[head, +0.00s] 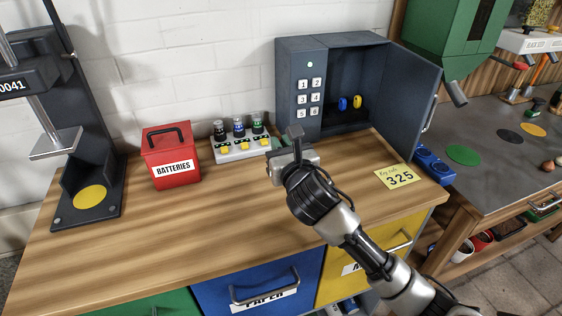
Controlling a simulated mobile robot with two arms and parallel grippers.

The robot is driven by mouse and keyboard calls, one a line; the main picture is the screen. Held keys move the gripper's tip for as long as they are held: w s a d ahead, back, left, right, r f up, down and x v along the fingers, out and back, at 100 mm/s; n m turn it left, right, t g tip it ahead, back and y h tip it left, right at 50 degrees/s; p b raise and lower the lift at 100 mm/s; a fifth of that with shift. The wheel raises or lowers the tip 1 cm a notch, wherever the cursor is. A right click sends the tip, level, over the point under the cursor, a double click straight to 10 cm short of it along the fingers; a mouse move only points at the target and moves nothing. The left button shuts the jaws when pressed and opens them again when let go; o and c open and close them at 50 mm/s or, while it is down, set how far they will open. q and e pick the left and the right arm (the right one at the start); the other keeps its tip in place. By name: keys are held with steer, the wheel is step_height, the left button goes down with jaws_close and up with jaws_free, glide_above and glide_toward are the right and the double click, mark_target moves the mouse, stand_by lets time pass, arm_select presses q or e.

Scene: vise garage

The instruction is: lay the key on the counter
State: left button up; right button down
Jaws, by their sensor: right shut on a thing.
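My right gripper (294,150) is above the back of the wooden counter (190,235), in front of the open key cabinet (300,60). It is shut on the key, which the gripper mostly hides. A small green piece (276,143) shows at the gripper's left side and looks like part of the key. My left gripper is not in view.
The cabinet door (408,100) swings out to the right. A yellow note (397,175) reads 325. The counter's front left and middle are clear.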

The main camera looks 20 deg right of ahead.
steer(key=shift+f+b, duration=0.4)
steer(key=shift+f, duration=1.6)
steer(key=shift+f, duration=0.15)
steer(key=c, duration=1.1)
jaws_free()
steer(key=shift+c, duration=0.2)
steer(key=shift+s, duration=0.3)
steer(key=s, duration=1.1)
steer(key=shift+s+d, duration=0.2)
steer(key=shift+s, duration=0.05)
